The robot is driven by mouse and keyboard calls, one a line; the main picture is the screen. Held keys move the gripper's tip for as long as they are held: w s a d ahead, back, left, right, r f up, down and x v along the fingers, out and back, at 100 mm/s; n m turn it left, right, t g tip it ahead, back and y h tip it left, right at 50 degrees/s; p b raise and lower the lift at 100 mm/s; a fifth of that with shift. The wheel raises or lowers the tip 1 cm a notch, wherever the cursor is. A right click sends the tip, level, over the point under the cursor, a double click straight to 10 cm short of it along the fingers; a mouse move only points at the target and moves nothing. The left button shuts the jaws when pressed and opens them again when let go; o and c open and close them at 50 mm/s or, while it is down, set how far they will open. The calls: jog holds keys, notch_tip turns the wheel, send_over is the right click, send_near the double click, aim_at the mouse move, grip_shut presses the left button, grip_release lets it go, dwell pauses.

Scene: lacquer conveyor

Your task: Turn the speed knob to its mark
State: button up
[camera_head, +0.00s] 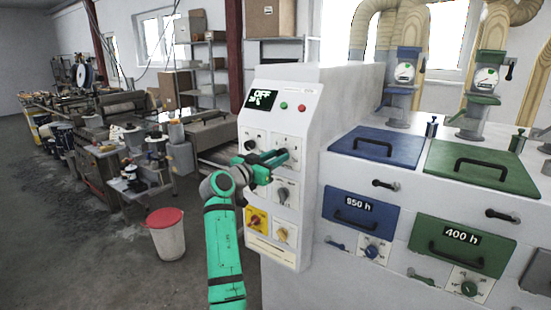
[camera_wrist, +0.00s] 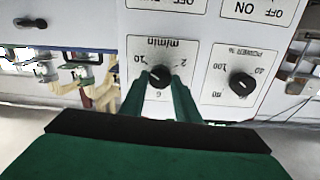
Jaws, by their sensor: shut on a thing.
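The control panel (camera_head: 268,101) is a white upright cabinet face with several knobs and a small display reading OFF. My green gripper (camera_head: 280,158) is at the upper right knob plate. In the wrist view, which shows the panel upside down, the black speed knob (camera_wrist: 160,75) sits on a white plate marked m/min with 2, 6 and 10. My gripper's two green fingers (camera_wrist: 161,84) are shut on this knob, one on each side. The fingers partly cover the knob and its scale. I cannot tell exactly where its pointer stands. The gripper hides the knob in the head view.
The black power knob (camera_wrist: 241,84), marked POWER %, is close beside the speed knob. A grey knob (camera_head: 282,194) and a yellow-plated switch (camera_head: 257,220) are lower on the panel. Blue (camera_head: 375,148) and green (camera_head: 473,171) lids are to the right. A red-lidded bucket (camera_head: 167,236) stands left.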

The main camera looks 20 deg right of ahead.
jog(key=shift+d+f, duration=0.1)
jog(key=shift+f, duration=0.05)
jog(key=o, duration=1)
jog(key=shift+o, duration=0.2)
jog(key=v, duration=1.1)
